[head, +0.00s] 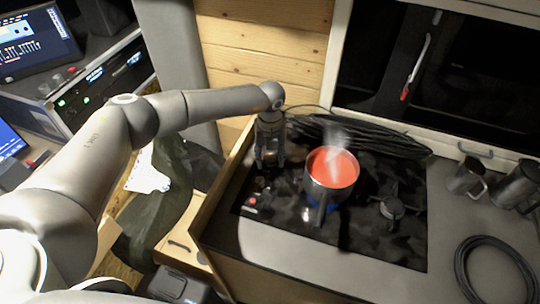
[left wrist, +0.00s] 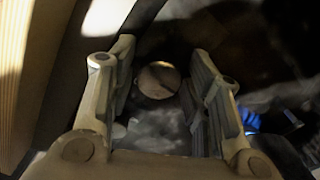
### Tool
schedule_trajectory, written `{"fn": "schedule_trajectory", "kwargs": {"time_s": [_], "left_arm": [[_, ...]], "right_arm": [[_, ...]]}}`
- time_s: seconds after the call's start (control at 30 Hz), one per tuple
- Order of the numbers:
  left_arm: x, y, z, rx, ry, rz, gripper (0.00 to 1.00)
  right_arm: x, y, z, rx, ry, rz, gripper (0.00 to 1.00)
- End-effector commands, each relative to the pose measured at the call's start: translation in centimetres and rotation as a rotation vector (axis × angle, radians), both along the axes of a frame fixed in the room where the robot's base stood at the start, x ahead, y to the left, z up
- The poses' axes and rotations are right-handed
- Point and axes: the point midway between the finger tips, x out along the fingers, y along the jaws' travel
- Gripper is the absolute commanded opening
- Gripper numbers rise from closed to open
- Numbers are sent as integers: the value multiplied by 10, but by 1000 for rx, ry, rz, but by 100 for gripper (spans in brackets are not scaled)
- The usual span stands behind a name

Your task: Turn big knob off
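My left gripper (head: 268,165) points down over the left edge of the black stove (head: 400,240). In the left wrist view my left gripper (left wrist: 162,100) is open, its fingers apart. A round, pale-topped knob (left wrist: 158,80) shows between the fingers, with a gap on either side; I cannot tell its turn angle. In the head view the gripper largely hides the knob. A pot (head: 333,175) with red contents steams on a burner to the gripper's right. Blue flame (head: 318,205) shows under the pot and also in the left wrist view (left wrist: 250,120). My right gripper is not in view.
A wooden panel (head: 212,225) borders the stove's left side. A coiled black cable (head: 365,135) lies behind the stove. An unlit burner (head: 393,207) is right of the pot. Metal mugs (head: 466,177) and another cable coil (head: 495,265) are on the right counter.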

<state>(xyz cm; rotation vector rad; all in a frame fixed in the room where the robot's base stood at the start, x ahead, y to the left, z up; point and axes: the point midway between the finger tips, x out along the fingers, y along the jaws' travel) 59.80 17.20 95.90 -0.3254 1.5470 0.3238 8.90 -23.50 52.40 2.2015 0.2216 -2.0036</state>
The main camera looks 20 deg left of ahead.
Motion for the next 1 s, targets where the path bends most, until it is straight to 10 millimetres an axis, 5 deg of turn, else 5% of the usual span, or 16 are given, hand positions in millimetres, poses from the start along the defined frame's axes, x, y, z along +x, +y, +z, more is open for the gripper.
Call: {"fn": "schedule_trajectory", "kwargs": {"time_s": [0.23, 0.57, 1.0], "left_arm": [[0, 0, 0, 0, 0, 0, 9], [0, 0, -1, -1, 0, -49, 9], [1, -1, -5, -1, -2, -383, 9]], "right_arm": [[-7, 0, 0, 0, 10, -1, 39], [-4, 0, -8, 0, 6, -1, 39], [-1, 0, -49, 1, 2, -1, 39]]}}
